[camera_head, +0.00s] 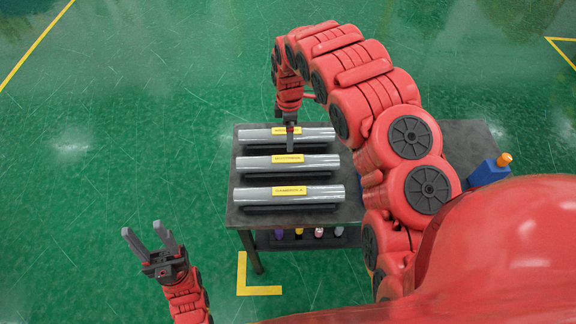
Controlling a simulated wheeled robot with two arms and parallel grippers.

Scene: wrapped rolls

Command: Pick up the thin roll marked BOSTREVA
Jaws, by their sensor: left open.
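Three thin grey wrapped rolls with yellow labels lie across dark holders on the table: a far roll (255,136), a middle roll (255,163) and a near roll (255,194). The lettering is too small to say surely which is marked BOSTREVA. My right gripper (290,150) points down over the far roll, its fingers reaching between it and the middle roll. They appear edge-on, so I cannot tell their opening or whether they touch a roll. My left gripper (143,228) is open and empty, left of the table and apart from the rolls.
The dark table (240,216) has a lower shelf with several small bottles (299,233). A blue container with an orange top (488,172) stands at the table's right. My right arm hides much of the table's middle. Green floor at the left is clear.

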